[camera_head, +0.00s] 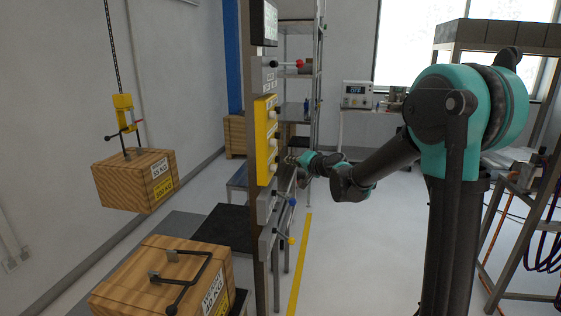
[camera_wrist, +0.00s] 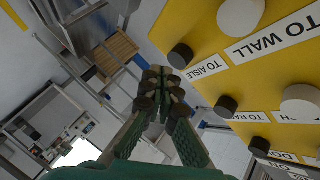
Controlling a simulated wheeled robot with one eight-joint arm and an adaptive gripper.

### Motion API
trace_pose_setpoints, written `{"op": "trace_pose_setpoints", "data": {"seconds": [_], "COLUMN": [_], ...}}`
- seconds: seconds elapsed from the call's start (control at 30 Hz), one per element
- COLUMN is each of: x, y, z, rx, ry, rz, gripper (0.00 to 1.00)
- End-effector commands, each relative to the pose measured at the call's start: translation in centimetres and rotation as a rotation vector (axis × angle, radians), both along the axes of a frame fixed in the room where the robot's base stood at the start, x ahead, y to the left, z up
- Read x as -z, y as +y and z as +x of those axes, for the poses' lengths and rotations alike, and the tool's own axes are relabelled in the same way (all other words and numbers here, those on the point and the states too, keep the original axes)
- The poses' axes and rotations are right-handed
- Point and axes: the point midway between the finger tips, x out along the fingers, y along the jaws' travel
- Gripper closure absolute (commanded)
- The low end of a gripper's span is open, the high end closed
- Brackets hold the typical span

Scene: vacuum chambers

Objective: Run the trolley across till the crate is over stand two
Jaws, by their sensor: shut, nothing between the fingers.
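A wooden crate (camera_head: 135,184) hangs at the left from a yellow hook block (camera_head: 124,112) on a chain, clear of the floor. The trolley itself is not in view. A yellow control panel (camera_head: 265,140) with pale and dark knobs is on an upright post; in the wrist view the panel (camera_wrist: 245,70) shows labels reading TO WALL and TO AISLE. My gripper (camera_head: 291,159) is at the panel's right. Its fingers (camera_wrist: 162,82) are shut and empty, beside the panel; contact with a button cannot be told. I cannot tell which stand is number two.
Another crate (camera_head: 160,275) with a black handle sits in front. A dark flat-topped stand (camera_head: 222,228) is behind it, with a low bluish stand (camera_head: 238,181) farther back. Open floor lies right of a yellow line (camera_head: 299,265).

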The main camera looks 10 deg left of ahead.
Motion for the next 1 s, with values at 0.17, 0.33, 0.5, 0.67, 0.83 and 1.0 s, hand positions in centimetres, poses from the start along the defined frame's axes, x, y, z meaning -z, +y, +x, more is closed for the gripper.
{"op": "trace_pose_setpoints", "data": {"seconds": [0.17,0.33,0.5,0.67,0.83,1.0], "x": [0.0,-0.01,-0.02,-0.01,-0.02,-0.02], "y": [0.0,0.32,0.87,0.88,0.87,0.97], "z": [0.0,0.01,0.0,0.02,0.02,0.03], "rx": [0.0,0.0,-0.001,0.0,0.0,0.0], "ry": [0.0,0.0,-0.001,-0.001,-0.001,0.0], "rz": [0.0,0.0,-0.002,-0.001,-0.001,0.0], "gripper": [1.0,1.0,1.0,1.0,1.0,1.0]}}
